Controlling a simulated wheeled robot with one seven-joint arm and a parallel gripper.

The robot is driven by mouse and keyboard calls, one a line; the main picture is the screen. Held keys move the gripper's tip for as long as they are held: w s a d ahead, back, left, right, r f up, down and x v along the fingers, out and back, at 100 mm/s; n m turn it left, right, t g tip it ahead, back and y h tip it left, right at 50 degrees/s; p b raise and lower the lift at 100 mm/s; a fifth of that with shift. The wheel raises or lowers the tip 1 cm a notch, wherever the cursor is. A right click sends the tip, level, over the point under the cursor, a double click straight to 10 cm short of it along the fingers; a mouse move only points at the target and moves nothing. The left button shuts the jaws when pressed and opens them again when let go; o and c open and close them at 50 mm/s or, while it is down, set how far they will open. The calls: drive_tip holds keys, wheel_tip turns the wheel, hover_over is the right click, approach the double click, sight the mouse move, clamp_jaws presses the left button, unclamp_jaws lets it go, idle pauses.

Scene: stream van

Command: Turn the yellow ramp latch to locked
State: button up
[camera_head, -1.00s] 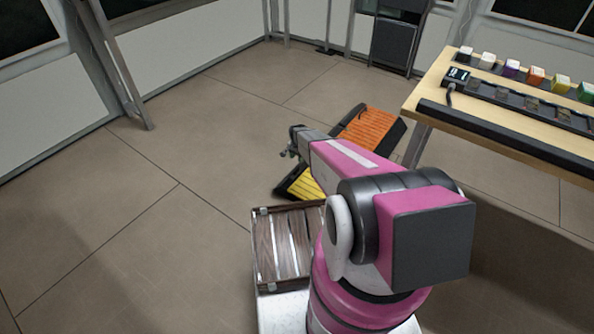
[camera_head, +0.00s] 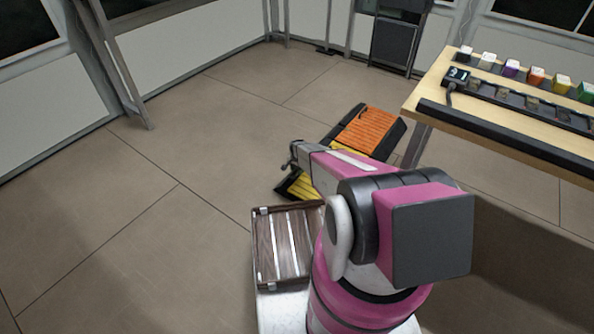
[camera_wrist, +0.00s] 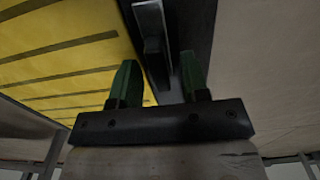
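The yellow ramp (camera_head: 306,187) lies on the floor beyond my arm, partly hidden by it. In the wrist view its yellow ribbed face (camera_wrist: 60,60) fills the upper left, bordered by a dark edge strip. The latch (camera_wrist: 152,48) shows there as a dark lever on a grey plate mounted on that strip. My gripper (camera_wrist: 158,80) is open, its two green-tipped fingers apart, with the lever's lower end in the gap between them in the picture. Contact cannot be told. In the head view my gripper (camera_head: 292,157) is small, over the ramp's left side.
An orange ramp panel (camera_head: 369,130) lies behind the yellow one. A slatted wooden crate (camera_head: 283,246) sits near my base. A wooden table (camera_head: 440,92) with several coloured blocks stands at the right. The floor (camera_head: 150,200) at the left is clear.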

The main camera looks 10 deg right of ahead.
clamp_jaws()
drive_tip(key=shift+n, duration=0.4)
drive_tip(key=n, duration=0.3)
drive_tip(key=shift+d+n, duration=0.1)
drive_tip(key=shift+n, duration=0.3)
drive_tip(key=n, duration=0.4)
drive_tip(key=shift+d, duration=0.1)
drive_tip(key=n, duration=0.5)
drive_tip(key=shift+d, duration=0.1)
drive_tip(key=n, duration=0.4)
drive_tip(key=shift+d+r, duration=0.1)
drive_tip(key=shift+n, duration=0.3)
